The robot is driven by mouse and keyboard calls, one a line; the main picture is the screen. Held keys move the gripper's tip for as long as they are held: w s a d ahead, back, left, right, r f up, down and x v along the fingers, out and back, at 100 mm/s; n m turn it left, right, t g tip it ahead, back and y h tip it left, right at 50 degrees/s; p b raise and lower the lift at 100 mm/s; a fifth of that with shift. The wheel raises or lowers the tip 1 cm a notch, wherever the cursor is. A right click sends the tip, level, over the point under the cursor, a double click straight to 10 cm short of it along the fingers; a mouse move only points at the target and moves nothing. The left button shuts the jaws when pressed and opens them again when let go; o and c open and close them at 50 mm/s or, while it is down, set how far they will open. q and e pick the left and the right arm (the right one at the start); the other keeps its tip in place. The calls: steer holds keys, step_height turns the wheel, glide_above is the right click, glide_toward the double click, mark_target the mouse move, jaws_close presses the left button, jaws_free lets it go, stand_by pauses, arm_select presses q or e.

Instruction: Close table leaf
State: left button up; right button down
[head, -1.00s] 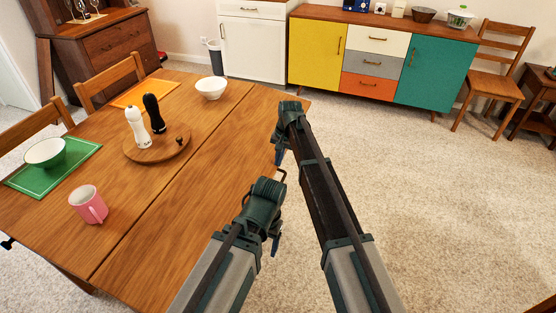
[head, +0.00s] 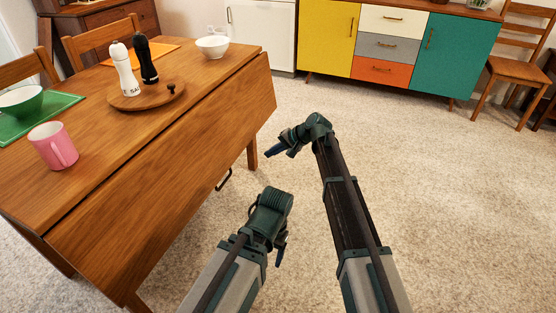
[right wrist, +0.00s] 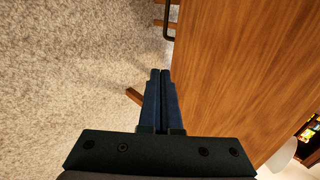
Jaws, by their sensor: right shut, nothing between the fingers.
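The wooden table (head: 75,142) has its near leaf (head: 165,185) hanging down along its long edge. Whether the leaf is fully vertical is hard to tell. A dark handle (head: 224,180) is on the leaf's lower edge; it also shows in the right wrist view (right wrist: 168,22). My right gripper (head: 270,152) is shut and empty, in front of the leaf near its far end. In the right wrist view its fingers (right wrist: 160,75) are together beside the leaf's face (right wrist: 235,75); contact cannot be told. My left gripper (head: 281,256) is low, apart from the leaf, its fingers mostly hidden.
On the tabletop are a pink mug (head: 53,147), a round wooden board (head: 148,97) with white (head: 124,72) and black (head: 146,60) shakers, and a white bowl (head: 212,46). A green bowl (head: 20,101) is at left. Carpet (head: 430,190) is clear to the right.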

mark_target(232, 163)
steer(key=shift+y, duration=0.6)
steer(key=b+x, duration=0.4)
steer(key=x, duration=0.3)
steer(key=r+b+x, duration=0.1)
steer(key=b+x, duration=0.3)
steer(key=x, duration=0.3)
steer(key=w+b+x, duration=0.1)
steer(key=b+x, duration=0.3)
steer(key=x, duration=0.4)
steer(key=shift+w+a+r, duration=0.1)
steer(key=shift+a+r, duration=0.05)
steer(key=shift+a, duration=0.35)
arm_select(q)
step_height(232, 163, down, 15)
steer(key=a, duration=0.1)
steer(key=shift+w+a+r+b, duration=0.15)
steer(key=shift+w+a+b, duration=0.2)
arm_select(e)
steer(key=shift+w+a+t, duration=0.15)
steer(key=shift+a+t, duration=0.15)
steer(key=shift+a, duration=0.3)
steer(key=shift+d, duration=0.25)
arm_select(q)
steer(key=shift+w+d, duration=0.2)
steer(key=shift+d, duration=0.4)
arm_select(e)
steer(key=s+d, duration=0.4)
steer(key=d, duration=0.9)
steer(key=shift+s, duration=0.2)
